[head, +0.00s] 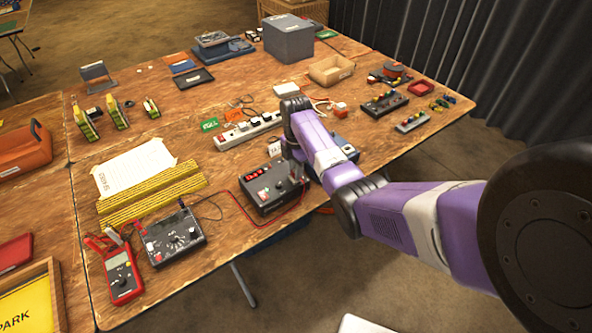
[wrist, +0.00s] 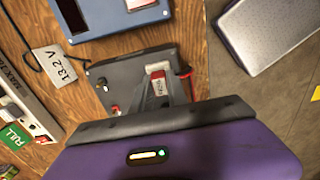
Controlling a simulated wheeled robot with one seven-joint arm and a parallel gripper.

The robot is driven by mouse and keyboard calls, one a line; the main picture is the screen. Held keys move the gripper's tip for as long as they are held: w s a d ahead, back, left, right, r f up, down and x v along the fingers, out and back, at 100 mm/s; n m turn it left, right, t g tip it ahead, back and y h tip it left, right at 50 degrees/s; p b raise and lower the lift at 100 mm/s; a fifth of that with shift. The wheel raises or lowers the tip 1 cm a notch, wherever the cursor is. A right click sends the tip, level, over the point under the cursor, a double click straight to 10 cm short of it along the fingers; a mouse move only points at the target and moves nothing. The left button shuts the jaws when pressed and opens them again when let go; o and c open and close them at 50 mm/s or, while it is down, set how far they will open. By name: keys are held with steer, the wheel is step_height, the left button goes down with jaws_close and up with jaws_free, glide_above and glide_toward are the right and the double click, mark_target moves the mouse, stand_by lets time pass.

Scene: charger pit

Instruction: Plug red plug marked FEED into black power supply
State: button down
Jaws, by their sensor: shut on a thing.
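The black power supply (head: 262,203), with a red-lit display, stands near the front edge of the table. It also shows in the wrist view (wrist: 112,74), partly covered by my gripper. My gripper (wrist: 165,88) is shut on the red plug (wrist: 157,74), which bears a white label. The plug is over the top of the power supply; I cannot tell whether it is touching it or in a socket. In the head view my gripper (head: 295,172) points down at the supply's right part, and the plug there is hidden or too small to make out.
A white power strip (head: 248,130) lies behind the supply. A blue-grey box (head: 344,147) is close on the right, partly behind my arm. A black meter box (head: 172,238) and red multimeter (head: 121,276) are at left. A 13.2 V tag (wrist: 54,63) lies beside the supply.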

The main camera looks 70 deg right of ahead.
steer(key=shift+f, duration=0.15)
stand_by(0.4)
steer(key=c, duration=1.2)
jaws_free()
steer(key=o, duration=0.3)
step_height(320, 180, up, 3)
steer(key=p, duration=0.2)
steer(key=shift+p, duration=0.35)
steer(key=shift+r+p, duration=0.35)
steer(key=shift+r, duration=1.95)
